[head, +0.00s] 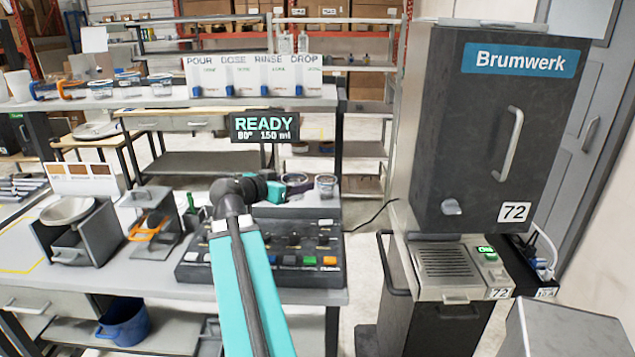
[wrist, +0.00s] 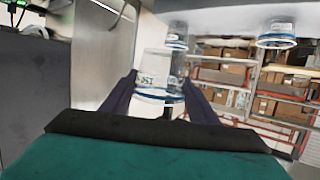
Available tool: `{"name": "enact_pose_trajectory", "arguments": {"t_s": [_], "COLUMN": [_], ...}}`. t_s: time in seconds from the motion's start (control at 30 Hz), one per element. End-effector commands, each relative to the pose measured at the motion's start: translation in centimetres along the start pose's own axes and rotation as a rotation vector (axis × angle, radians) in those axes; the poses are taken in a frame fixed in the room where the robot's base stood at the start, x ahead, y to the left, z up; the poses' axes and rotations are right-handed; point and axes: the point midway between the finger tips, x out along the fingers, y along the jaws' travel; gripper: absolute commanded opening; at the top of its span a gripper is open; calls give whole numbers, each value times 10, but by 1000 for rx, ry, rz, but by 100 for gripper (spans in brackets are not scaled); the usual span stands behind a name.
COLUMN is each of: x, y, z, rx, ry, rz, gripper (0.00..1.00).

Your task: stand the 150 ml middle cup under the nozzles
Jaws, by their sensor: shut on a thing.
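My gripper (wrist: 160,95) is shut on a clear cup (wrist: 153,66) with a blue rim, its fingers on either side. The wrist view looks upside down, and the cup's marking is hard to read. Two more blue-rimmed cups, one behind it (wrist: 177,37) and one to the right (wrist: 275,36), stand at a pale surface. In the head view my arm reaches over the bench, with a cup (head: 326,184) beside the gripper (head: 298,188). The dark Brumwerk machine (head: 480,130) stands at the right over a slotted metal grate (head: 445,262). No nozzles are clearly visible.
A display (head: 264,127) reads READY, 80°, 150 ml. A button panel (head: 262,255) lies on the bench below my arm. A shelf (head: 150,99) behind holds several cups. A gap of open floor separates the bench from the machine.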

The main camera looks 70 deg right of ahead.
Motion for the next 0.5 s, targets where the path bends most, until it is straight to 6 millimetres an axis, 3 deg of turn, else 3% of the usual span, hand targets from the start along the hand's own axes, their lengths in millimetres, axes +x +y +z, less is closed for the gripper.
{"name": "enact_pose_trajectory", "arguments": {"t_s": [0.1,0.5], "x": [-22,-104], "y": [-32,-132], "z": [24,101], "rx": [-20,-94], "ry": [-1,-1], "rz": [-62,-298], "gripper": [33,33]}}
